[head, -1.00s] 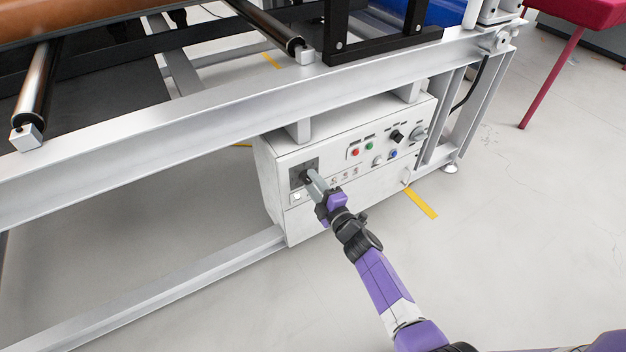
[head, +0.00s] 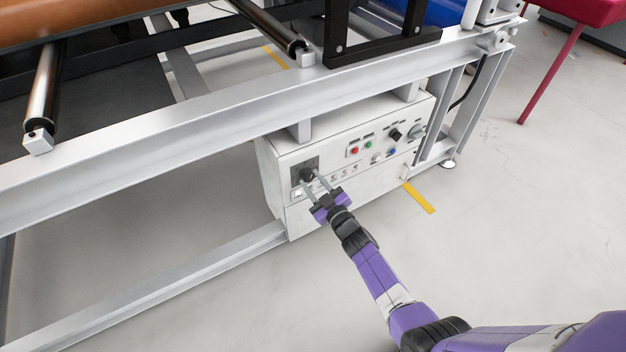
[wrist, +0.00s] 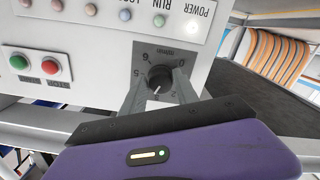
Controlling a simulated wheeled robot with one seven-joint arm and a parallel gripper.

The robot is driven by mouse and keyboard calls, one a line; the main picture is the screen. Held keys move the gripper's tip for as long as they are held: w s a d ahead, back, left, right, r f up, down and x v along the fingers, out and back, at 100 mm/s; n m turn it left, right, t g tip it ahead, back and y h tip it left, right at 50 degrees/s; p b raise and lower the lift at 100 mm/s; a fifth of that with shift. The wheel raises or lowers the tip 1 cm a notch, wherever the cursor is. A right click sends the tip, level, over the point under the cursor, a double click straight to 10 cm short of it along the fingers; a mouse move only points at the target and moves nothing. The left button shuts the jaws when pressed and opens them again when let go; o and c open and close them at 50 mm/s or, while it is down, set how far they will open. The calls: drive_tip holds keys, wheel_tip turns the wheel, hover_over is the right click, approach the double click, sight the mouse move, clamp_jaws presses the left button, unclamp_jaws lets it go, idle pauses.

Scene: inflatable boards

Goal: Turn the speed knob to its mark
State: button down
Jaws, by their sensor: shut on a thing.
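The speed knob (head: 306,174) is a round black knob on a dark grey dial plate (head: 298,167) at the left of the white control box. In the wrist view the knob (wrist: 159,76) sits mid-frame, its white pointer line toward the bottom of the picture. The dial plate (wrist: 150,52) reads "m/min" upside down, with numbers around the knob; some are hidden by the fingers. I cannot make out a separate target mark. My gripper (head: 312,179) has one grey finger on each side of the knob and is shut on it.
The control box (head: 345,185) also carries red and green buttons (head: 354,151), a black knob (head: 396,135) and a grey rotary switch (head: 416,132) to the right. A metal frame beam (head: 200,117) runs above the box. The floor in front is clear.

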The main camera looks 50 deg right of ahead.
drive_tip(key=shift+m+p, duration=0.4)
drive_tip(key=shift+m, duration=1.8)
drive_tip(key=shift+f, duration=0.1)
drive_tip(key=c, duration=0.9)
unclamp_jaws()
drive_tip(key=shift+a, duration=0.1)
drive_tip(key=shift+c, duration=0.2)
drive_tip(key=p+v, duration=0.2)
drive_tip(key=v, duration=0.5)
drive_tip(key=shift+s, duration=0.4)
drive_tip(key=shift+a, duration=0.1)
